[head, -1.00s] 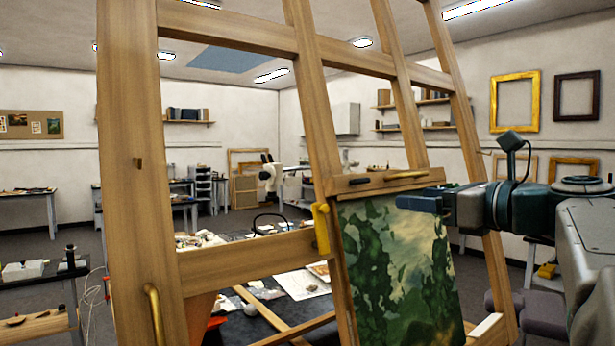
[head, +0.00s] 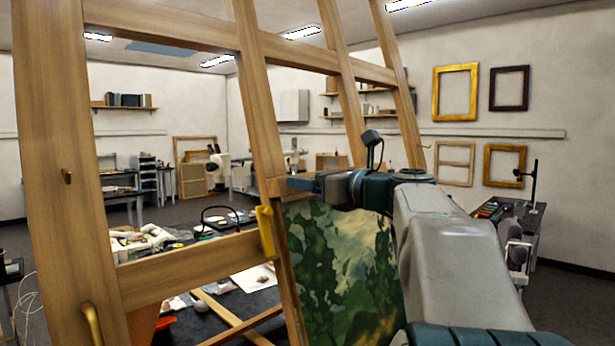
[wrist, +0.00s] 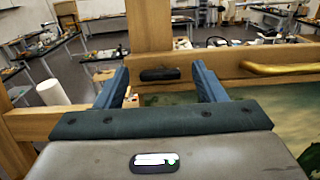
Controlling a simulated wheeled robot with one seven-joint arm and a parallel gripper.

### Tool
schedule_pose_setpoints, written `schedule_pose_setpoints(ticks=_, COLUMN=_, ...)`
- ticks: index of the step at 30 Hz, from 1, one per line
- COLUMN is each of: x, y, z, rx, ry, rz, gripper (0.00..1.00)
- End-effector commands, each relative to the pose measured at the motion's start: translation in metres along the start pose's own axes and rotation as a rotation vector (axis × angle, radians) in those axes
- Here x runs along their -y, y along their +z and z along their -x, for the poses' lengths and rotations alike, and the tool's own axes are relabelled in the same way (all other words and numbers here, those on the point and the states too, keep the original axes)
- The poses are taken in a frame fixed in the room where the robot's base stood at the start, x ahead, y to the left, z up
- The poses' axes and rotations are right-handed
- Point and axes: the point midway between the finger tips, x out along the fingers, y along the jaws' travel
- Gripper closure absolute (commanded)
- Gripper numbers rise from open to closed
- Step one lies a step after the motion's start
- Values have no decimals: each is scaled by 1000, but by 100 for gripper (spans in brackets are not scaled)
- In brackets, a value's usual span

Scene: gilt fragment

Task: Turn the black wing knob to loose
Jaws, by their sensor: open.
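The black wing knob (wrist: 160,74) shows in the wrist view as a dark oblong on the easel's wooden crossbar (wrist: 60,122). It lies lengthwise from left to right, between and beyond the fingers of my gripper (wrist: 160,69). The fingers stand apart on either side, with a visible gap to each end of the knob; I cannot tell how far ahead it is. In the head view my gripper (head: 297,184) is at the crossbar above the green painting (head: 345,265), and the knob is hidden there.
The wooden easel (head: 65,170) fills the near left. A yellow clamp (head: 266,231) sits on its lower rail, and a brass handle (head: 91,323) is on the left post. A brass bar (wrist: 285,68) is right of the knob. A cluttered table lies behind the easel.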

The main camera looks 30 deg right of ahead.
Motion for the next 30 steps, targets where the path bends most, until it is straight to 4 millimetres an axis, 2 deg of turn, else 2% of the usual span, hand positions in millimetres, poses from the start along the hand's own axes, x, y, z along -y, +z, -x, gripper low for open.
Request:
schedule_pose_setpoints(ticks=9, x=0, y=0, z=-3, rx=0, ry=1, rz=0, gripper=36)
schedule_pose_setpoints(ticks=14, x=0, y=0, z=-3, rx=0, ry=1, rz=0, gripper=81)
schedule_pose_setpoints(ticks=23, x=0, y=-1, z=-2, rx=0, ry=5, rz=18, gripper=81)
schedule_pose_setpoints(ticks=30, x=0, y=-2, z=-3, rx=0, ry=36, rz=121, gripper=81)
